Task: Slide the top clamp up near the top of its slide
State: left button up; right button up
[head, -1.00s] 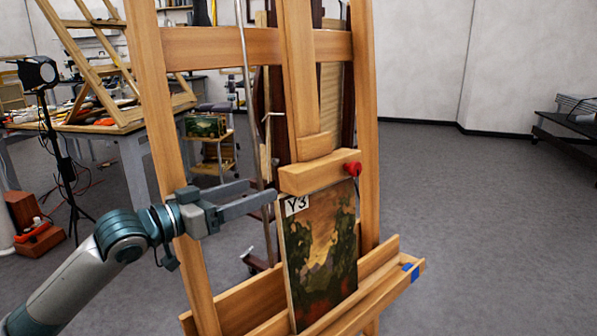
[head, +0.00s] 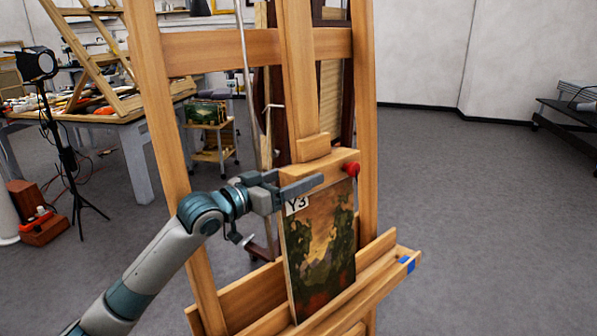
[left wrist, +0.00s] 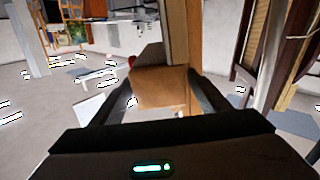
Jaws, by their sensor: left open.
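The top clamp (head: 335,167) is a wooden block with a red knob (head: 352,169) at its right end. It sits low on the easel's central upright slide (head: 299,80), at the top edge of the painting (head: 320,255) labelled Y3. My left gripper (head: 302,182) is open at the clamp's left part, one finger across its front face. In the left wrist view the clamp block (left wrist: 160,84) shows between the two open fingers, with the knob beyond at left. Contact cannot be told. The far finger is mostly hidden in the head view. My right gripper is out of view.
The easel's side posts (head: 365,130) and crossbar (head: 210,50) frame the slide. The lower ledge (head: 375,275) has a blue patch at its right end. A cluttered table (head: 140,130) and a lamp stand (head: 68,150) stand behind at left.

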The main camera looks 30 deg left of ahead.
pick_arm(q)
jog(key=shift+w+d, duration=0.1)
jog(key=shift+w, duration=0.15)
jog(key=shift+c, duration=0.6)
